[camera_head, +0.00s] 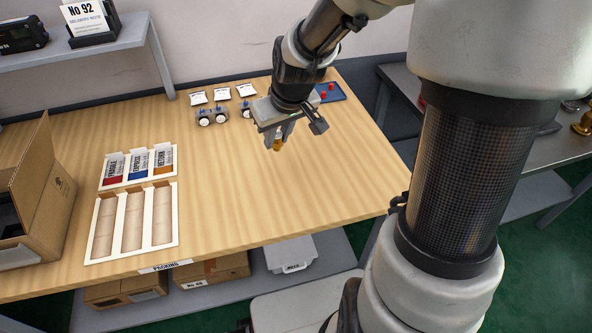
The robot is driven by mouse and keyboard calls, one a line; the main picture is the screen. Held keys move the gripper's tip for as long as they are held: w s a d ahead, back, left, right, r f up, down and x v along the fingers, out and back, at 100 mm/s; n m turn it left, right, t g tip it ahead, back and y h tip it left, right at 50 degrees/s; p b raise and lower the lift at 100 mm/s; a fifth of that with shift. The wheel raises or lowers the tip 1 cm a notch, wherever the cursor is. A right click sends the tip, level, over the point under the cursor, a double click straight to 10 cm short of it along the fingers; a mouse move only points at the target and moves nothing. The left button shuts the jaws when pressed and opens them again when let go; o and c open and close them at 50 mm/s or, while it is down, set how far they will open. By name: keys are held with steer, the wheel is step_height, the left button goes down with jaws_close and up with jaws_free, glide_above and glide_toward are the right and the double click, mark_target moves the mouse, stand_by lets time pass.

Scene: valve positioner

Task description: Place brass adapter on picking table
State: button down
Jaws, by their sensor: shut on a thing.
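My gripper (278,135) is above the right half of the wooden table and is shut on a small brass adapter (277,145). The adapter's lower end shows below the fingertips; its upper part is hidden between them. It looks held above the table top, but the exact gap is hard to tell. The wooden table (240,210) carries a "PACKING" label on its front edge. No label reading picking table is visible. A grey table (537,150) at the right, partly hidden by my arm, bears brass-coloured parts (583,124).
Gauge units (205,118) and small white-labelled packets (222,95) lie behind my gripper. A blue tray (331,92) with red pieces is at the back right. Label holder (138,166), white three-slot tray (132,222) and open carton (45,205) are left. The wooden table's front middle is clear.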

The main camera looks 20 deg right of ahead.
steer(key=b, duration=0.3)
glide_toward(277, 174)
steer(key=x, duration=0.5)
steer(key=shift+w+f, duration=0.1)
steer(key=shift+w, duration=0.2)
steer(key=shift+f, duration=0.15)
steer(key=c, duration=1.5)
jaws_free()
steer(key=shift+c, duration=0.2)
